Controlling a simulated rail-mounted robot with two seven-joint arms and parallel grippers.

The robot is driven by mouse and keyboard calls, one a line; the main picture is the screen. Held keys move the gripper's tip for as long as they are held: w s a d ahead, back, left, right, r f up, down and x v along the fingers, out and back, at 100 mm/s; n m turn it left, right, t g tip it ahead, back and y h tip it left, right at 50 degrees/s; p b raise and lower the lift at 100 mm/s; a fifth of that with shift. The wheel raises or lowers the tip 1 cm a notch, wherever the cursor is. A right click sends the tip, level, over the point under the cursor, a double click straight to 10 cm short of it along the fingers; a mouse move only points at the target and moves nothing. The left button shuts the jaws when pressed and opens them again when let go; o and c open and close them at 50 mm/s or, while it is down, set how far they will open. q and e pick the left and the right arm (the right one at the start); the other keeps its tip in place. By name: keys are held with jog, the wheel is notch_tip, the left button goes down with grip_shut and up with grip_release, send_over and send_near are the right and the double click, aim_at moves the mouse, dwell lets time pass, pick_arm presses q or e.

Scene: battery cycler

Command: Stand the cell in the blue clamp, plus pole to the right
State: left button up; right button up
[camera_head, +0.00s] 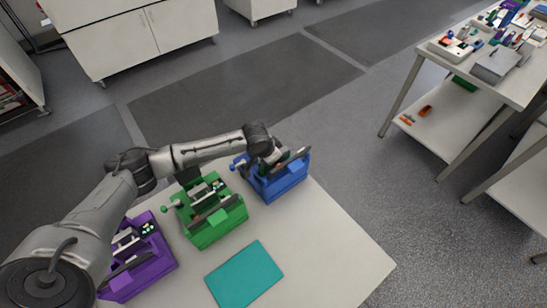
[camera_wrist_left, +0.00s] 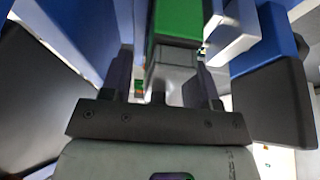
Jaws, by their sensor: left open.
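The blue clamp (camera_head: 283,183) stands at the far end of the white table. My left gripper (camera_head: 276,160) is over it, and the arm hides part of its top. In the left wrist view the gripper's two dark fingers (camera_wrist_left: 164,78) are apart. A green block with a grey end, apparently the cell (camera_wrist_left: 179,22), stands between or just beyond the fingers. Blue clamp walls (camera_wrist_left: 268,35) show beside it. I cannot tell whether the cell is seated or which way its plus pole faces. My right gripper is not in view.
A green clamp (camera_head: 218,224) and a purple clamp (camera_head: 148,271) stand in a row left of the blue one. A teal mat (camera_head: 244,274) lies at the front. The right part of the white table (camera_head: 335,252) is clear. A cluttered bench (camera_head: 511,82) is at the right.

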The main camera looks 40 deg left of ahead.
pick_arm(q)
jog(key=v, duration=1.2)
jog(key=shift+p, duration=0.4)
